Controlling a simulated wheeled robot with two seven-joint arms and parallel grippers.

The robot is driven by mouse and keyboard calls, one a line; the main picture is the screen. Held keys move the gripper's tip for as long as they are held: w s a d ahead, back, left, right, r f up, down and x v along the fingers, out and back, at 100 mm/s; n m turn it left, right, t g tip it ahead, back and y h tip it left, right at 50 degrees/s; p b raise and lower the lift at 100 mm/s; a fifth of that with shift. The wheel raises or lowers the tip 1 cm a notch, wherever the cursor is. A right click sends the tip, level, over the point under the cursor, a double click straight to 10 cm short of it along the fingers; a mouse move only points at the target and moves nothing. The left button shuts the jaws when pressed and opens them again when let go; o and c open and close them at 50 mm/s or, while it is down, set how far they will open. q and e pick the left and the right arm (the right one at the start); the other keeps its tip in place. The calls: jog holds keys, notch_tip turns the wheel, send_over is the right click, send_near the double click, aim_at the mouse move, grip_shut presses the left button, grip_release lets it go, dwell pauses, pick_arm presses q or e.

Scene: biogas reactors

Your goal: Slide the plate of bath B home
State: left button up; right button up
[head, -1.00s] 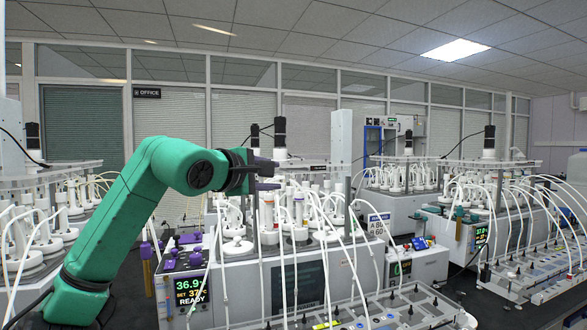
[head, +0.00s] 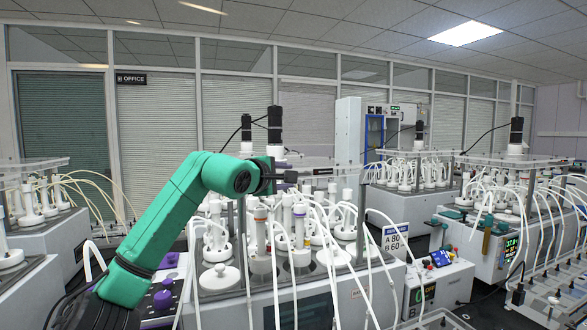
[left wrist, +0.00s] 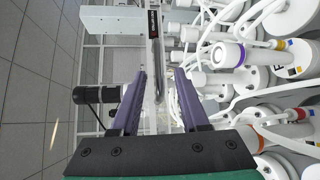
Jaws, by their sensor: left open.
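A clear plate (head: 345,163) with a black label on its edge lies level above the vessels of the middle bath (head: 225,290). I cannot read a bath letter on that bath. My left gripper (head: 287,178) is by the plate's near left edge. In the left wrist view, the purple fingers of the gripper (left wrist: 160,75) are apart, and the plate's edge (left wrist: 156,80) with its black label (left wrist: 154,24) shows in line with the gap between them. I cannot tell whether the fingers reach around the edge or touch it. My right gripper is out of view.
White vessels and tubes (head: 300,225) crowd below the plate. A black motor (head: 274,130) stands above it. A sign reading A 80, B 60 (head: 395,240) stands right of the bath, by a white control box (head: 430,285). Another bath (head: 500,235) is at the right.

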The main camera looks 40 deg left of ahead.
pick_arm(q)
jog(key=p+x, duration=0.1)
jog(key=x, duration=0.3)
jog(key=shift+r, duration=0.15)
jog(key=shift+w, duration=0.2)
jog(key=shift+d, duration=0.1)
grip_shut()
dwell(0.9)
